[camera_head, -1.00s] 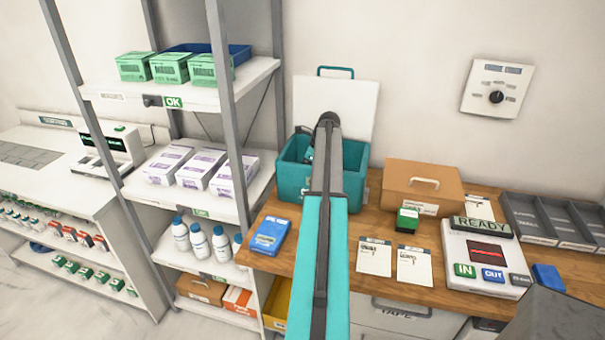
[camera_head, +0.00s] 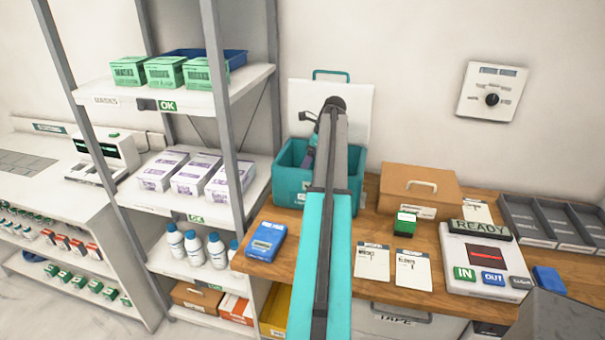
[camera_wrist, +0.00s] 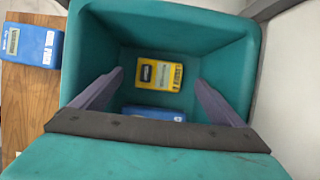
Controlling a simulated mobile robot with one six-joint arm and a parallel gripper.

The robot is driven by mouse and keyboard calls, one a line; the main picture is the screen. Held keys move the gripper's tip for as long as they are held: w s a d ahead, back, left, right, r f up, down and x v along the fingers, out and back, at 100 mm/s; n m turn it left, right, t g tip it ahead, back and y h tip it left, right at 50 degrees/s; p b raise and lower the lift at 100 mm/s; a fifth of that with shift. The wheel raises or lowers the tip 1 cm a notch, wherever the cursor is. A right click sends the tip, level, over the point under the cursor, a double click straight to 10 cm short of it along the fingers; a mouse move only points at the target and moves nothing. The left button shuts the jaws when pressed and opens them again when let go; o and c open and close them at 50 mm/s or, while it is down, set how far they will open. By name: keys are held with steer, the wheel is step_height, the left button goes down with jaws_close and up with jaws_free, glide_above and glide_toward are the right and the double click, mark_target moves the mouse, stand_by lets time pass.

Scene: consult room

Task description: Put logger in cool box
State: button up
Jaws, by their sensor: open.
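The teal cool box (camera_head: 289,188) stands open on the wooden counter, its white lid (camera_head: 358,105) raised against the wall. In the wrist view, the cool box (camera_wrist: 238,62) holds a yellow device with a small dark screen (camera_wrist: 160,75), likely the logger, lying flat on its floor. A blue item (camera_wrist: 153,115) lies beside it in the box, partly hidden by my wrist. My gripper (camera_wrist: 159,80) is open and empty, its fingers spread above the yellow device. In the head view my gripper (camera_head: 309,152) is at the box opening, partly hidden by my arm.
A blue device with a screen (camera_head: 262,242) lies on the counter left of the box; the wrist view shows it too (camera_wrist: 30,45). A brown box (camera_head: 419,190), white cards (camera_head: 372,262) and a READY panel (camera_head: 486,262) are right. A shelf rack (camera_head: 214,100) stands left.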

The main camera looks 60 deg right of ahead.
steer(key=b+v, duration=0.1)
steer(key=v, duration=0.3)
steer(key=shift+s+r, duration=0.1)
steer(key=shift+r, duration=0.25)
stand_by(0.6)
